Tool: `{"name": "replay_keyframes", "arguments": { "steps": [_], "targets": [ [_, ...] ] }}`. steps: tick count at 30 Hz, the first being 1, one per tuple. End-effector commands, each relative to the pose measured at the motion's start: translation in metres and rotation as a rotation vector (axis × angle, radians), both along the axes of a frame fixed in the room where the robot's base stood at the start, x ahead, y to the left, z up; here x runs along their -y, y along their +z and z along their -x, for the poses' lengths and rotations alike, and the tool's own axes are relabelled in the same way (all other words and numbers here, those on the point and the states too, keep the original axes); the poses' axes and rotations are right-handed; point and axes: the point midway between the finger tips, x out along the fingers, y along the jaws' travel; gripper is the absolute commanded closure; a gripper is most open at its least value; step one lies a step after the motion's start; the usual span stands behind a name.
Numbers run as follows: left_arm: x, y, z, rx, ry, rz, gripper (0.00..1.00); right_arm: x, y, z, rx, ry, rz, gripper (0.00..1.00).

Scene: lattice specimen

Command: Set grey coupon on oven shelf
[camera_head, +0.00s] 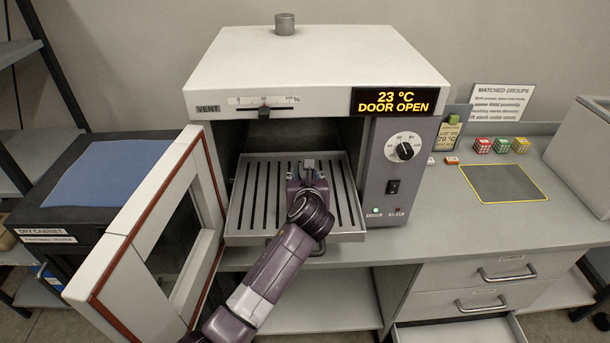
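The oven stands open, and its slotted metal shelf (240,222) is pulled out toward me. My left gripper (308,167) is over the middle of the shelf, pointing into the oven. Small grey parts show at its tip, but I cannot tell fingers from a grey coupon there. Whether it is open or shut is unclear, as my wrist hides much of it. I cannot make out the grey coupon for sure anywhere. My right gripper is out of view.
The oven door (122,240) is swung open at the left, close to my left arm. The display (396,101) reads 23 °C, DOOR OPEN. Red (482,145), green (502,145) and yellow (520,145) lattice cubes stand behind a yellow-edged dark mat (497,184).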

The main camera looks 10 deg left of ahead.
Motion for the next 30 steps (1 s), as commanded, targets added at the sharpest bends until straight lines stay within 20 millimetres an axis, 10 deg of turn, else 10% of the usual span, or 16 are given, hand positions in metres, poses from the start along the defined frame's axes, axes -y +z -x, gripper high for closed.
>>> {"name": "replay_keyframes", "arguments": {
  "steps": [30],
  "targets": [
    [0.030, 0.048, 0.106, 0.001, 0.000, 0.000, 0.62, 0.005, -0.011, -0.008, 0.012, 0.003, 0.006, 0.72]
  ]
}}
